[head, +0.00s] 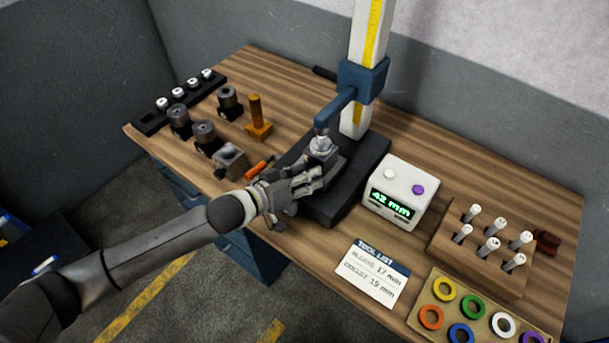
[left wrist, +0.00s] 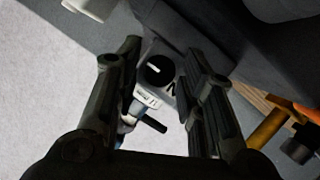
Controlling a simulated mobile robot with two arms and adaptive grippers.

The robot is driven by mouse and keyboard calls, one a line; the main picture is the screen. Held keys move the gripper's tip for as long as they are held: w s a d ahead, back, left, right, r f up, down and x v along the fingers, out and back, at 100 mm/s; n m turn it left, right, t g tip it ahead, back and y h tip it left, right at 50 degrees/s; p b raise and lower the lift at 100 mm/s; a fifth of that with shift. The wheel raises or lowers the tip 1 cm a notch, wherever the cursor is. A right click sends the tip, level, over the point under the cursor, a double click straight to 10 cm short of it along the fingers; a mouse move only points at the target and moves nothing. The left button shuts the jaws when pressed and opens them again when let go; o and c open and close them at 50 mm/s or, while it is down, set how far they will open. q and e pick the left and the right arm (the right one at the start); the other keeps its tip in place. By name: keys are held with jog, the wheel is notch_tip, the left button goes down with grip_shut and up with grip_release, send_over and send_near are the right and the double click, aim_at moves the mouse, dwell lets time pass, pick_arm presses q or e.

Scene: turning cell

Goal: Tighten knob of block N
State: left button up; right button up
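Block N (left wrist: 172,90) is a grey block marked with an N. Its round black knob (left wrist: 157,70) with a white line faces the left wrist camera. In the head view a grey block (head: 323,150) sits on the black base of the gauge stand, under the stand's tip. My left gripper (head: 310,180) is at the near side of this block. In the left wrist view its fingers (left wrist: 160,90) are apart, with the knob seen between them and no clear contact. The knob is hidden in the head view. My right gripper is not in view.
The gauge stand (head: 365,60) rises behind the block. A display box (head: 400,190) reading 42 mm is to the right. Another grey block (head: 230,162), an orange-handled tool (head: 256,170) and dark cylinders (head: 205,135) are left. A peg rack (head: 480,265) and ring tray (head: 475,318) are right.

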pick_arm(q)
jog(key=c, duration=0.6)
